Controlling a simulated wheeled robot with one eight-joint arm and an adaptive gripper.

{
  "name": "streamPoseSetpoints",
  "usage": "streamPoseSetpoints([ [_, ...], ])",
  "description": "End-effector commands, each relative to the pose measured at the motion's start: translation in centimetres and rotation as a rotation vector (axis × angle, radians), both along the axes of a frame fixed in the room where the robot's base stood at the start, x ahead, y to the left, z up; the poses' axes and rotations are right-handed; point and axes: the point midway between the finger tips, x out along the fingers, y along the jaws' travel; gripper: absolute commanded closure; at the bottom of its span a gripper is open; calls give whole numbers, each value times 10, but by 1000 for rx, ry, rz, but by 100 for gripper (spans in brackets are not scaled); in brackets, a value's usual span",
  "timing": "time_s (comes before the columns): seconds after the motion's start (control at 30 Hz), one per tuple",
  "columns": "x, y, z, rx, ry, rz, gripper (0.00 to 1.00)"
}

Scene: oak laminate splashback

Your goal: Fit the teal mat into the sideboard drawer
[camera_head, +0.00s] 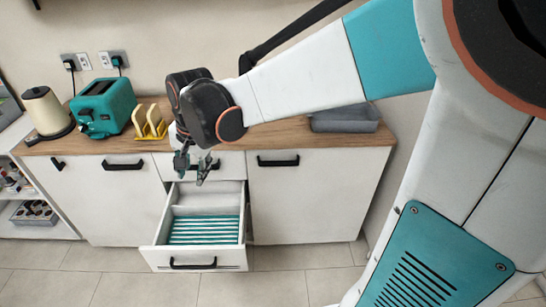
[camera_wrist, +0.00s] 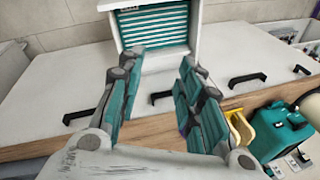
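The sideboard drawer (camera_head: 228,259) is pulled open below the worktop in the head view. The teal mat (camera_head: 204,231), striped with white, lies flat inside its front part; a bare white compartment (camera_head: 212,194) shows behind it. In the wrist view, the mat (camera_wrist: 152,24) shows inside the drawer (camera_wrist: 196,30) at the top. My gripper (camera_head: 193,172) hangs in front of the sideboard, above and behind the mat, apart from it. In the wrist view my gripper (camera_wrist: 160,68) has its fingers spread, with nothing between them.
The worktop (camera_head: 270,132) holds a cream kettle (camera_head: 45,110), a teal toaster (camera_head: 104,107), a yellow rack (camera_head: 150,121) and a grey tray (camera_head: 345,118). Closed cupboard doors (camera_head: 305,205) flank the drawer. The tiled floor before it is clear.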

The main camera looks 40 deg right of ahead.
Motion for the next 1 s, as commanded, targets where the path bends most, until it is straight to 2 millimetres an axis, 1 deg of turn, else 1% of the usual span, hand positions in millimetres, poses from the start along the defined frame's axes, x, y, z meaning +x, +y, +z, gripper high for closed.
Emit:
streamPoseSetpoints([
  [0.03, -19, 0, 8, -20, -25, 53, 67],
  [0.2, -58, -4, 29, -103, -114, 253, 67],
  [0.3, -81, -6, 37, -162, -165, 369, 67],
  [0.43, -110, -9, 43, -245, -227, 517, 67],
  [0.6, -143, -12, 43, -356, -295, 692, 67],
  [0.7, -156, -14, 40, -410, -322, 769, 67],
  [0.8, -163, -14, 39, -447, -339, 819, 67],
  [1.0, -167, -15, 38, -470, -349, 851, 67],
])
